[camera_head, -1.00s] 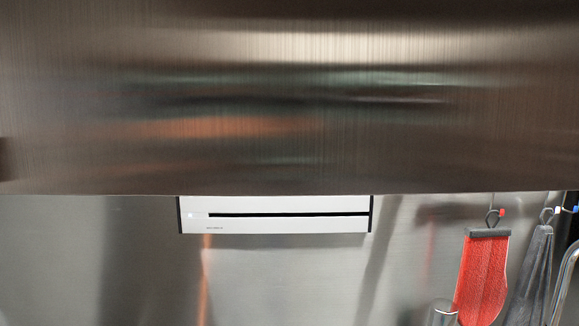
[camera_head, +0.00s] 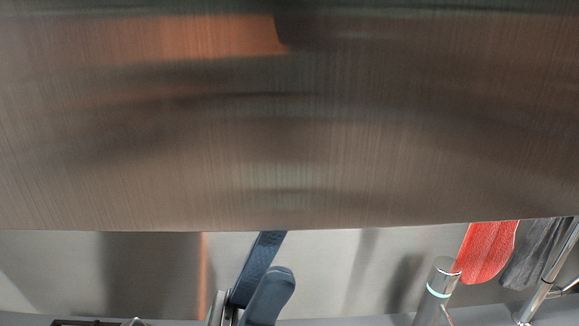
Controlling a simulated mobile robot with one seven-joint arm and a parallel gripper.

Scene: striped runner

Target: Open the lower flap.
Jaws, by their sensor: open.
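A wide brushed-metal panel (camera_head: 400,120), which looks like the flap, fills the upper two thirds of the head view. Its lower edge runs almost straight across the picture, rising slightly at the right. My gripper (camera_head: 265,265) is below that edge, near the middle. Its two dark blue fingers are apart with nothing seen between them. The upper end of one finger meets the panel's edge in the picture and is partly hidden behind it. I cannot tell whether it touches the panel. No handle shows on the panel.
A grey metal wall (camera_head: 150,270) stands behind. At the right hang a red mitt (camera_head: 487,250) and a grey cloth (camera_head: 535,252), partly covered by the panel. A shiny metal cylinder (camera_head: 437,290) and a curved metal pipe (camera_head: 548,275) stand at the lower right. Dark grating (camera_head: 85,323) shows lower left.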

